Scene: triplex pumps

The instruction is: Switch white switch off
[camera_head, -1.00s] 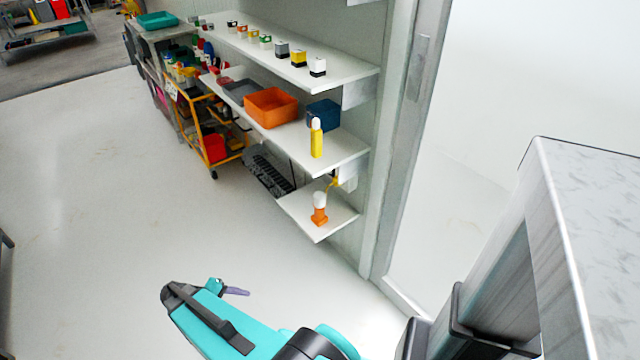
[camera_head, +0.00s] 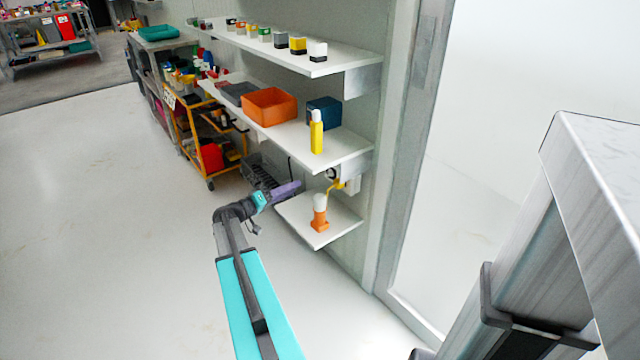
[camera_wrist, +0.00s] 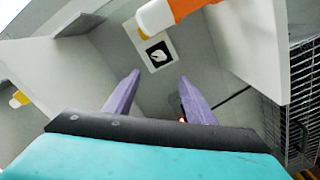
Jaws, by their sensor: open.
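In the wrist view a white plate with a black square and a white knob-like part (camera_wrist: 158,53) sits on the grey wall, a little beyond my fingertips. It looks like the white switch; its position, on or off, cannot be told. In the head view my gripper (camera_head: 296,187) is at the left edge of the lowest shelf, apart from the wall.
An orange bottle with white top (camera_head: 320,214) stands on the lowest shelf (camera_head: 345,228); it also shows at the top of the wrist view (camera_wrist: 183,8). A yellow bottle (camera_head: 316,137) and orange bin (camera_head: 268,106) stand on the middle shelf. Floor is clear at left.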

